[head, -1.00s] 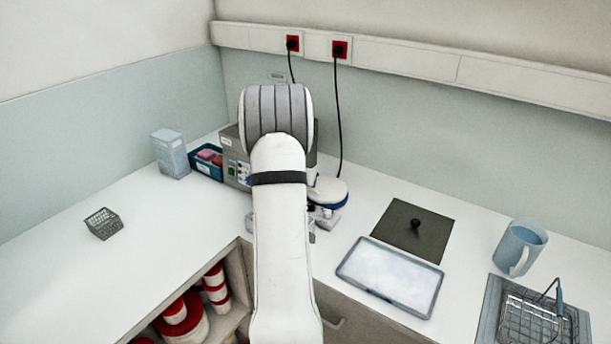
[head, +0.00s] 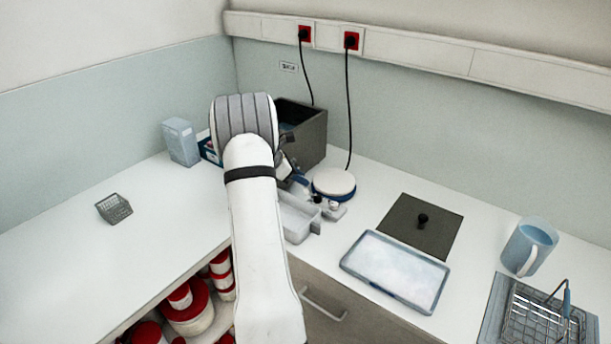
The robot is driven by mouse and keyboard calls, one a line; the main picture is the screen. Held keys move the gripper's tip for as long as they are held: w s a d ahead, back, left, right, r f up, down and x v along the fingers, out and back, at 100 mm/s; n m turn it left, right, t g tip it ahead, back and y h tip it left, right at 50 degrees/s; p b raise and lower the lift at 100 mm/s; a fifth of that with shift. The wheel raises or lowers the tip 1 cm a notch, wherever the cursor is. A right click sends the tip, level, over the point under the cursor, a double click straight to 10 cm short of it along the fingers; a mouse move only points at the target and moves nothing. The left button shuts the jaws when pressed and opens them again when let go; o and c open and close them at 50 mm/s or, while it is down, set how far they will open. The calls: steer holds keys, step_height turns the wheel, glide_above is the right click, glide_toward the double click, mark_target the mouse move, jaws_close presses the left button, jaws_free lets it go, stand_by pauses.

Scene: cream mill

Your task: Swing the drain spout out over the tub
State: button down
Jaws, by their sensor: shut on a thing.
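The grey machine box (head: 312,135) stands on the counter against the back wall, partly behind my arm. My gripper (head: 288,172) shows only in part, just right of my arm at the machine's front. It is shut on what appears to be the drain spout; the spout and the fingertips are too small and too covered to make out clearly. A pale, open tub (head: 297,226) sits at the counter's front edge, below and in front of my gripper. My arm covers its left end.
A round white-lidded item (head: 334,182) stands right of my gripper. Further right are a dark plate with a knob (head: 440,232), a shallow tray (head: 394,287), a blue jug (head: 530,247) and a wire basket (head: 537,322). A small grey basket (head: 114,209) lies left on mostly clear counter.

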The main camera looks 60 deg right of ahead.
steer(key=shift+m, duration=0.3)
steer(key=c, duration=1.1)
jaws_free()
steer(key=shift+r, duration=0.1)
steer(key=shift+p+v, duration=0.9)
steer(key=shift+v, duration=3.05)
